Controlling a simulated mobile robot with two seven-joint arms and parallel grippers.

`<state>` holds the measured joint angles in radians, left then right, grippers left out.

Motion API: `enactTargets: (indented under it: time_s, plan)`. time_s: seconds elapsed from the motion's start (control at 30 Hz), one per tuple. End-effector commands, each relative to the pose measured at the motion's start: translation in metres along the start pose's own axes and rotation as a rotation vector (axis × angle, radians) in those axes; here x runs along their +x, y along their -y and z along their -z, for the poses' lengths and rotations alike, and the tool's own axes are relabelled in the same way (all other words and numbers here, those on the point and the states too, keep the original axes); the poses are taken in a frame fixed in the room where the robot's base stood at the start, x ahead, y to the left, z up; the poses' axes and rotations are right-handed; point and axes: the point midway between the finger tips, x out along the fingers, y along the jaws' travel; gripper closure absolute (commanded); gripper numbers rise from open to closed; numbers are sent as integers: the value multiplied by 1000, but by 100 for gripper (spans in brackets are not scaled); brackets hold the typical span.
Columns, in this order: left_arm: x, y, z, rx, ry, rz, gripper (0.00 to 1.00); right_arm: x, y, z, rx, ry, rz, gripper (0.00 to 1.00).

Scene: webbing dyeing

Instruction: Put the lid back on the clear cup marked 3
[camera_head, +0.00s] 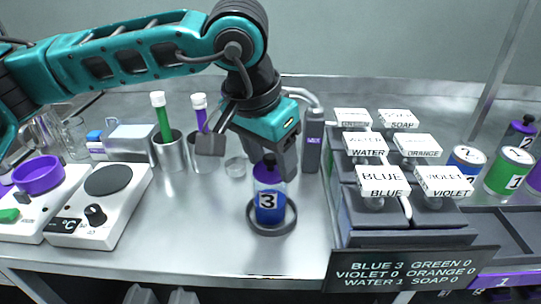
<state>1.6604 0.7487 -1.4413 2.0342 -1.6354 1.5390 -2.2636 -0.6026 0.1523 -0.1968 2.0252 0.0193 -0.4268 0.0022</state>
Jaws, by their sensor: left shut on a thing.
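The clear cup marked 3 (269,207) stands upright in a dark ring holder (289,223) on the bench, with blue liquid inside. A lid with a dark knob (269,161) shows directly above the cup's rim, in line with it. I cannot tell whether the lid touches the rim. My left gripper (270,154) reaches down from above and is shut on the lid's knob; its fingertips are partly hidden by its own body. My right gripper is not in view.
Labelled dispensers (382,182) stand close on the right, behind a dark count display (410,270). Holders with a green tube (162,118) and a purple tube stand behind left. A hotplate (98,205) is at left. Bench between hotplate and cup is clear.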

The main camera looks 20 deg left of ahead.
Motion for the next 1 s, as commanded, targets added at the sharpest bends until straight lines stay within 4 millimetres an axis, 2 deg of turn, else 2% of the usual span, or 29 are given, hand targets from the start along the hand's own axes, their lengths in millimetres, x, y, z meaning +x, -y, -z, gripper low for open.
enactTargets:
  time_s: [0.17,0.2,0.5,0.67,0.8,1.0]
  plan:
    - [0,0,0,0,0,0,71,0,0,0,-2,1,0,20]
    - [0,0,0,0,0,0,41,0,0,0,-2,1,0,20]
    - [0,0,0,0,0,0,13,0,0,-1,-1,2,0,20]
    - [0,0,0,0,0,0,12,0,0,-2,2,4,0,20]
    - [0,0,0,0,0,0,0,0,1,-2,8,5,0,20]
    - [0,0,0,0,0,0,0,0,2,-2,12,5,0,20]
